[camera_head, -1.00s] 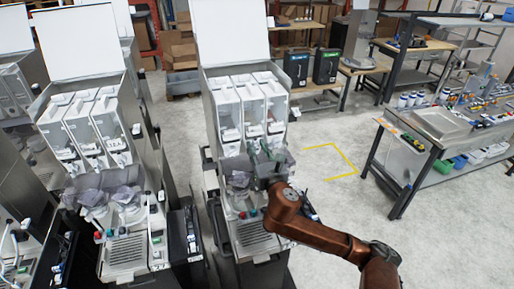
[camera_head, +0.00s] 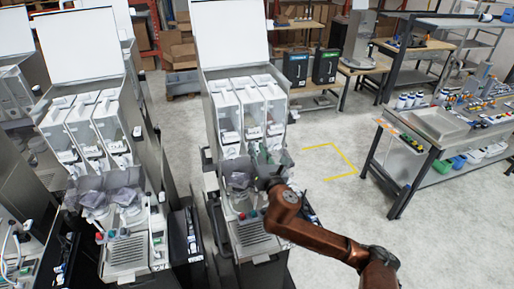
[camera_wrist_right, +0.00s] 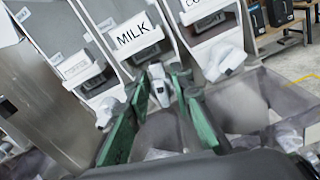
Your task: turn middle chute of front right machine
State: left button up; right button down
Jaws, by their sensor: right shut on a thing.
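The front right machine (camera_head: 208,112) stands in the middle of the head view, with three white canisters above a grey bin. In the right wrist view, the middle canister carries a MILK label (camera_wrist_right: 137,36). Its white middle chute (camera_wrist_right: 159,88) hangs below, between the green finger pads. My right gripper (camera_wrist_right: 160,84) is shut on this chute near the fingertips. In the head view, my right gripper (camera_head: 262,157) reaches into the bin from below right and hides much of the chute. My left gripper is not in view.
Chutes of the left canister (camera_wrist_right: 106,108) and right canister (camera_wrist_right: 230,60) sit close on both sides of my fingers. The grey bin wall (camera_wrist_right: 282,92) is near at right. Another machine (camera_head: 92,130) stands to the left. Open floor lies right.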

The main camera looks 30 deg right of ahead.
jog(key=m, duration=0.2)
jog(key=m+p, duration=0.2)
jog(key=m, duration=0.1)
jog(key=shift+d+f+m, duration=0.1)
jog(key=shift+d+m, duration=0.15)
jog(key=shift+m, duration=0.05)
jog(key=m+p, duration=0.1)
jog(key=m, duration=0.1)
jog(key=m+p, duration=0.1)
jog(key=m, duration=0.2)
jog(key=shift+s+d+f, duration=0.1)
jog(key=shift+d+f, duration=0.05)
jog(key=shift+f, duration=0.05)
jog(key=m+p, duration=0.1)
jog(key=m, duration=0.2)
jog(key=m+p, duration=0.1)
jog(key=m, duration=0.3)
jog(key=f+m+p, duration=0.1)
jog(key=m, duration=0.2)
jog(key=shift+m, duration=0.3)
jog(key=shift+f, duration=0.1)
jog(key=c, duration=2)
grip_release()
jog(key=shift+c, duration=0.2)
